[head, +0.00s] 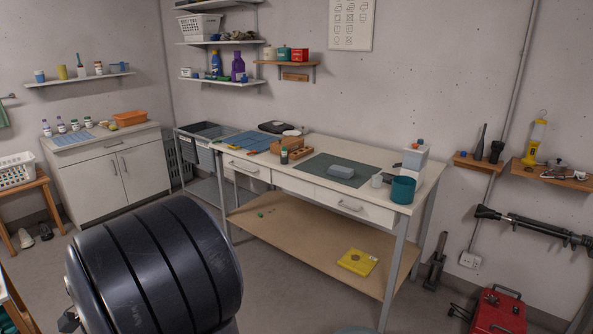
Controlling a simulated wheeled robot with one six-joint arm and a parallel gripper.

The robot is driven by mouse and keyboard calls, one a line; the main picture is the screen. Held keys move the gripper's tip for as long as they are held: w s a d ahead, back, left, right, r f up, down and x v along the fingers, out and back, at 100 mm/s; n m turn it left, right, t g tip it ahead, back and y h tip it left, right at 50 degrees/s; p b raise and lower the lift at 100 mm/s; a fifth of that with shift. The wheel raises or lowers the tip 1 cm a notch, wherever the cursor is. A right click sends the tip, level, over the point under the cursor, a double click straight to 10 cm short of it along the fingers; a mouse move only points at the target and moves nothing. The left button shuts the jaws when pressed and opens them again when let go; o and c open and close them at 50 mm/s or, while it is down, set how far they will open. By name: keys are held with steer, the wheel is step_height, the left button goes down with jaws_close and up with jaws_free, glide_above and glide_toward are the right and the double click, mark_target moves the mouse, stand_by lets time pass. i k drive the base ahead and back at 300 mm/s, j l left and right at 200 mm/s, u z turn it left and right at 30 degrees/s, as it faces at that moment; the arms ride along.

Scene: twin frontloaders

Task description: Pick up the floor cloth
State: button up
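I cannot pick out the floor cloth for certain. A green cloth-like piece (3,114) hangs at the far left edge, partly cut off. My gripper is not in view. A large dark ribbed cylinder in the lower left foreground hides part of the floor.
The workbench (268,179) holds a wooden box (291,145), a teal pot (403,190) and several small things. A white cabinet (112,170) stands at the left. A red case (498,312) stands on the floor at lower right. Grey floor shows between cabinet and bench.

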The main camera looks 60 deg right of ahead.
mark_target(345, 172)
steer(key=i+l+z, duration=0.15)
steer(key=i+z, duration=0.25)
steer(key=i, duration=0.15)
steer(key=i+z, duration=0.45)
steer(key=i+j+z, duration=0.4)
steer(key=i, duration=0.25)
steer(key=i+l+z, duration=0.25)
steer(key=i+z, duration=0.2)
steer(key=i+l+z, duration=0.15)
steer(key=i+z, duration=0.65)
steer(key=z, duration=0.15)
steer(key=i+j+z, duration=0.2)
steer(key=i+z, duration=0.3)
steer(key=i+l+z, duration=0.2)
steer(key=i, duration=0.3)
steer(key=i+z, duration=0.15)
steer(key=i, duration=0.35)
steer(key=l, duration=0.05)
